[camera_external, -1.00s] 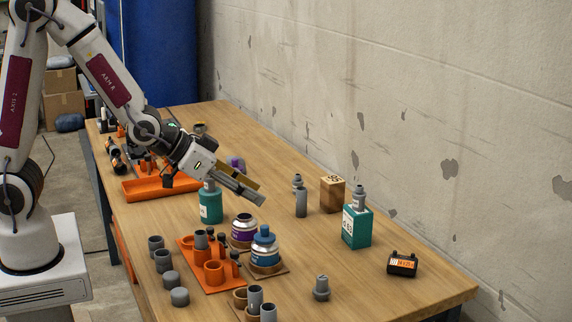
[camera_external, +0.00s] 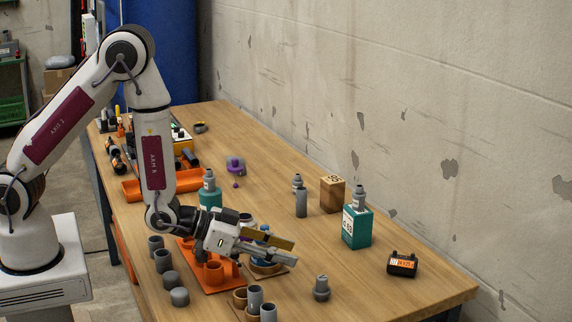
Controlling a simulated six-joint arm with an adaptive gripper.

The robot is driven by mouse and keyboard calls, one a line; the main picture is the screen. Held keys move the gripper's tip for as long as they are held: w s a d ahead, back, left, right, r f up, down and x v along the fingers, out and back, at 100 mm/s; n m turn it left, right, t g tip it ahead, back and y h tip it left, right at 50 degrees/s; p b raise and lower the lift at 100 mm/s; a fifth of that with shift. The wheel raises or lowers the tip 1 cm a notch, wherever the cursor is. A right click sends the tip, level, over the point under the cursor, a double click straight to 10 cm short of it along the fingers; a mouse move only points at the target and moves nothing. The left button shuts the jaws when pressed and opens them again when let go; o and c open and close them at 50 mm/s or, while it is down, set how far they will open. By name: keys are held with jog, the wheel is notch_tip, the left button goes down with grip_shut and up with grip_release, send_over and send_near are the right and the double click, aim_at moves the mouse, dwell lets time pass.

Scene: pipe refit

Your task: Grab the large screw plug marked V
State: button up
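No letter V can be read on any part, so I cannot tell for sure which is the large screw plug. A grey plug-like fitting with a narrower top (camera_external: 321,288) stands upright on the bare table at the front right. My gripper (camera_external: 292,252) is above and to the left of it, tilted down to the right. Its fingers look apart, with nothing visible between them. The gripper is over the blue-capped jar (camera_external: 265,264) and partly hides it.
Grey caps and sleeves, such as this cap (camera_external: 180,297), line the left edge beside an orange holder (camera_external: 207,281). Grey tubes (camera_external: 255,296) stand at the front. A teal box (camera_external: 357,228), wooden block (camera_external: 332,194) and black-orange device (camera_external: 402,264) are to the right.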

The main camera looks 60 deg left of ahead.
aim_at(315, 290)
jog(key=shift+m+t+h, duration=0.3)
jog(key=shift+h, duration=0.3)
jog(key=shift+s+d+f, duration=0.25)
jog(key=shift+d+f, duration=0.15)
jog(key=shift+f, duration=0.25)
jog(key=shift+s+d+f, duration=0.2)
jog(key=shift+d+f, duration=0.15)
jog(key=shift+f, duration=0.25)
jog(key=shift+s+d+f, duration=0.25)
jog(key=shift+d+f, duration=0.15)
jog(key=shift+f, duration=0.25)
jog(key=shift+x, duration=1.3)
jog(key=shift+w, duration=0.1)
jog(key=shift+x, duration=2.5)
jog(key=shift+r, duration=0.1)
grip_shut()
